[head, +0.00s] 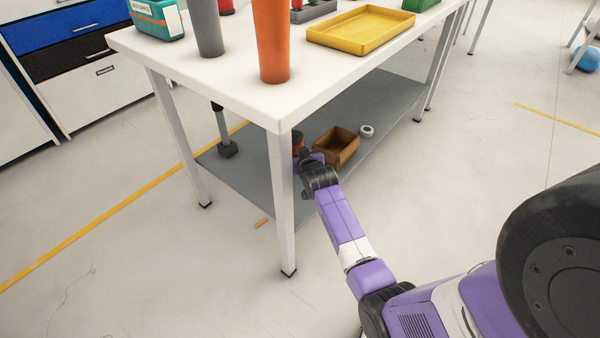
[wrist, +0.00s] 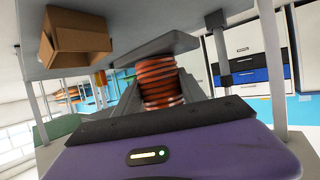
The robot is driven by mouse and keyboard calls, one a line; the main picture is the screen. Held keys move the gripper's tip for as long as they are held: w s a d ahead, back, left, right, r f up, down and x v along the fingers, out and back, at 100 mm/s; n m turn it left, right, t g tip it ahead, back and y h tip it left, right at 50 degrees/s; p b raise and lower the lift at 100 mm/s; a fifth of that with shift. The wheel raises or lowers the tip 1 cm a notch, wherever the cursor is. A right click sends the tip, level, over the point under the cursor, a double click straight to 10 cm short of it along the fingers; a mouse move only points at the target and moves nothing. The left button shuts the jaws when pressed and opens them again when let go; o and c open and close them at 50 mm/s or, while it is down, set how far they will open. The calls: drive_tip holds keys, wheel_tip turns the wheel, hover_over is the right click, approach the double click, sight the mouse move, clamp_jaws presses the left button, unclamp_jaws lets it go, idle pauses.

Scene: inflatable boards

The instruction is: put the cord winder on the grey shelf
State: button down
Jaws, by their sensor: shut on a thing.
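The cord winder (wrist: 160,82) is a coil of orange-red cord with a grey end plate, held at my gripper (wrist: 158,68) between its fingers. The grey shelf (head: 375,108) is the low board under the white table. It also shows in the wrist view (wrist: 150,18), where the scene looks upside down. I cannot tell whether the winder touches the shelf.
A brown open box (head: 338,148) and a white roll (head: 367,131) sit on the shelf. A table leg (head: 282,205) stands just left of my arm. The tabletop (head: 300,95) above holds a yellow tray (head: 360,28) and an orange cup (head: 271,40). An orange piece (head: 262,222) lies below.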

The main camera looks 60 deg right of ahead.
wheel_tip(320, 180, down, 14)
drive_tip(key=b, duration=0.6)
drive_tip(key=shift+r, duration=0.15)
drive_tip(key=c, duration=0.7)
unclamp_jaws()
drive_tip(key=shift+f, duration=0.2)
drive_tip(key=shift+o, duration=0.2)
drive_tip(key=shift+r, duration=0.25)
drive_tip(key=p+v, duration=0.5)
drive_tip(key=v, duration=0.6)
drive_tip(key=shift+s+a, duration=0.35)
